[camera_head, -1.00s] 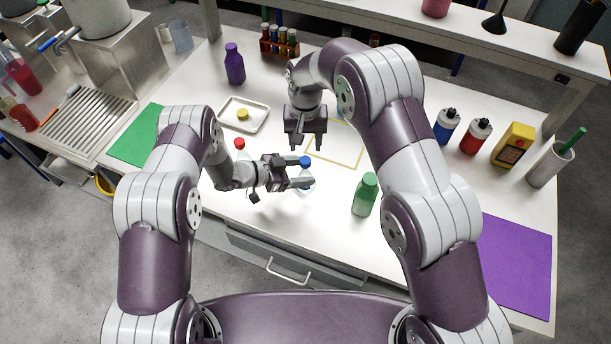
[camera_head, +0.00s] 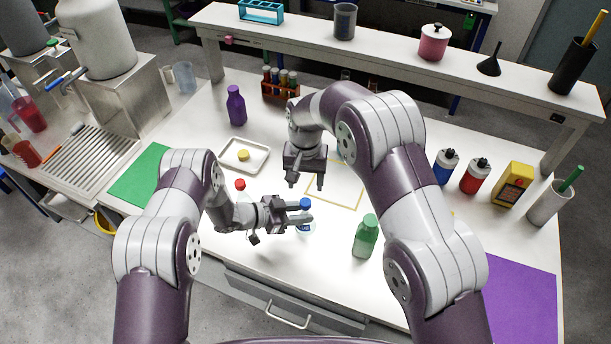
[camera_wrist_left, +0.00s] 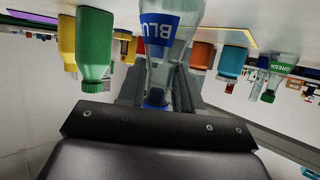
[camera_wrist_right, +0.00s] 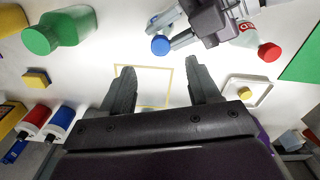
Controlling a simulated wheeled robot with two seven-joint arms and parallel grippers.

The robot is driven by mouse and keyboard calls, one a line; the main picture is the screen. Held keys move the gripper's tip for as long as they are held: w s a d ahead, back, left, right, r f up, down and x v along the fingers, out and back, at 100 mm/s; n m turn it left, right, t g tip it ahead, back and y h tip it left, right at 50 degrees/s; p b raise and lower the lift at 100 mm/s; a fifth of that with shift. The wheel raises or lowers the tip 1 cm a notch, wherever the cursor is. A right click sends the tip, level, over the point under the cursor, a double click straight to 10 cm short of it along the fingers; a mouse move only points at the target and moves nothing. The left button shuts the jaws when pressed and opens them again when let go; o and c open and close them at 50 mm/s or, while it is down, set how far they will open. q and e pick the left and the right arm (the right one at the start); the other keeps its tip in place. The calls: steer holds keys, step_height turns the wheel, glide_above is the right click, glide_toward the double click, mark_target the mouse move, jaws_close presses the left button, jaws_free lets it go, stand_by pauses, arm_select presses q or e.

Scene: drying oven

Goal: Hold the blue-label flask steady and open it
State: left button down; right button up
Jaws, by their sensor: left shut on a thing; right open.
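The blue-label flask is clear with a blue cap (camera_head: 304,204) and a blue label that reads BLU in the left wrist view (camera_wrist_left: 158,30). It stands upright on the white table. My left gripper (camera_head: 300,217) is shut around the flask from the left, below the cap. My right gripper (camera_head: 306,184) is open and empty, pointing down behind and above the flask. In the right wrist view its fingers (camera_wrist_right: 163,85) are spread, and the blue cap (camera_wrist_right: 160,45) lies beyond them, beside the left gripper.
A green bottle (camera_head: 365,236) stands right of the flask. A red-capped flask (camera_wrist_right: 255,38) is partly hidden by my left arm. A tray (camera_head: 262,157) with a yellow piece and a purple bottle (camera_head: 236,105) are behind. A yellow outlined square (camera_head: 347,206) on the table is clear.

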mark_target(306, 201)
step_height(306, 201, down, 8)
steer(key=shift+r, duration=0.1)
jaws_close()
steer(key=shift+r, duration=0.1)
stand_by(0.5)
steer(key=shift+r, duration=0.95)
step_height(306, 201, up, 4)
steer(key=shift+r, duration=0.1)
arm_select(q)
steer(key=c, duration=0.7)
jaws_free()
